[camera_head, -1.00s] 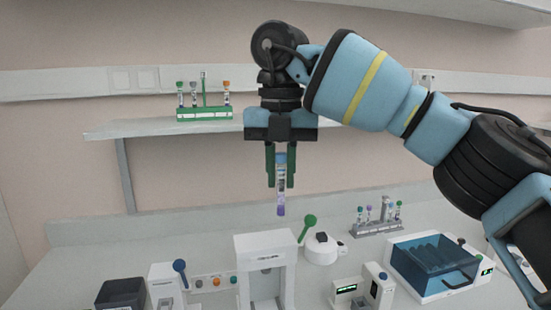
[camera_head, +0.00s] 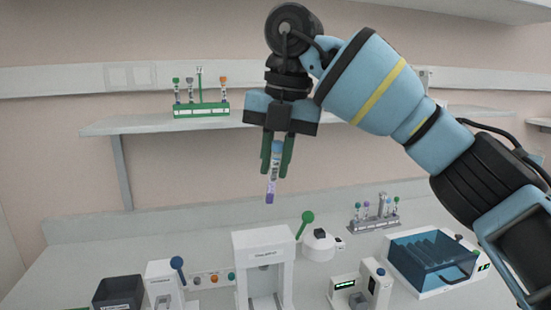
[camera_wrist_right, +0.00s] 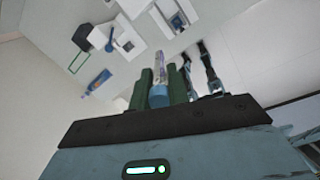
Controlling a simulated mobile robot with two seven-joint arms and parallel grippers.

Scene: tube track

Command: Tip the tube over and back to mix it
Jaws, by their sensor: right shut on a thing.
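My right gripper (camera_head: 277,160) is shut on the tube (camera_head: 271,188) and holds it in the air above the bench. The tube has a blue upper end between the green fingers and a purple lower end that points down. It hangs slightly tilted, its lower end a little to the left. In the right wrist view the tube (camera_wrist_right: 159,75) sits between the green fingers (camera_wrist_right: 162,88), its blue end nearest the gripper. My left gripper is not in the head view.
A green rack (camera_head: 201,109) with several tubes stands on the wall shelf. Below are a white device (camera_head: 263,240), a green-knobbed device (camera_head: 318,246), a grey tube rack (camera_head: 376,223), a blue-lidded box (camera_head: 430,258) and a dark bin (camera_head: 118,292). Air around the tube is clear.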

